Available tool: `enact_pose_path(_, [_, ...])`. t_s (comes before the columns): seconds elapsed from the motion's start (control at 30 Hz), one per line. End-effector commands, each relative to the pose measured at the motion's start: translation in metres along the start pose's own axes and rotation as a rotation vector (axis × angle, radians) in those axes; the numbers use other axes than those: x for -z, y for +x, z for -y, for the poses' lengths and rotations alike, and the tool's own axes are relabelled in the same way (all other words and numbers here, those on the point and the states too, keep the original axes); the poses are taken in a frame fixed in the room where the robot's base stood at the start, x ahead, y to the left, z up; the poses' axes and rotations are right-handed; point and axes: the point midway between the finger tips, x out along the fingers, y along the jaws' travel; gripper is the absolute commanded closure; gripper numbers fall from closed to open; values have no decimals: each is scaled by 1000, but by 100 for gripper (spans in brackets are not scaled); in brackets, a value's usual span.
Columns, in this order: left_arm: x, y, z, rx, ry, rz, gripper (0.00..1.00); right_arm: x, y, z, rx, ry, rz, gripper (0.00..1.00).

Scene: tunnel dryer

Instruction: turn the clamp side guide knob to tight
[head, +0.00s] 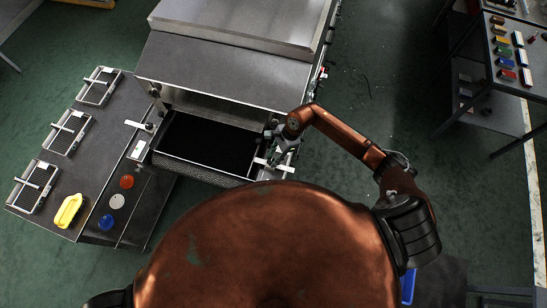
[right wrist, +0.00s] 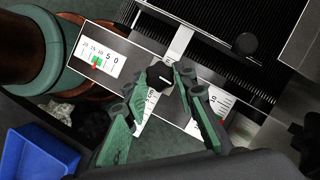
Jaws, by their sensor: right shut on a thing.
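A black knob (right wrist: 160,76) with a small white mark sits on a pale metal plate with printed scales in the right wrist view. My right gripper (right wrist: 157,79), with green fingers, is shut on this knob, one fingertip on each side. In the head view my right gripper (head: 281,146) is at the right edge of the dryer's dark belt (head: 208,145), and the knob is too small to make out there. A white guide bar (right wrist: 180,43) runs from the plate over the ribbed belt. My left gripper is not in view.
A second black knob (right wrist: 245,43) lies beyond the fingers. A blue bin (right wrist: 40,155) is at the lower left of the wrist view. A bench (head: 490,110) stands right.

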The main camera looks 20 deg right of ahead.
Motion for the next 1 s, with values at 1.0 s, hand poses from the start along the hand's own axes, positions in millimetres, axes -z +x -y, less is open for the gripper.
enact_pose_path(1.0, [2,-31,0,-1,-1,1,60,-5,0,-10,335,818,0,99])
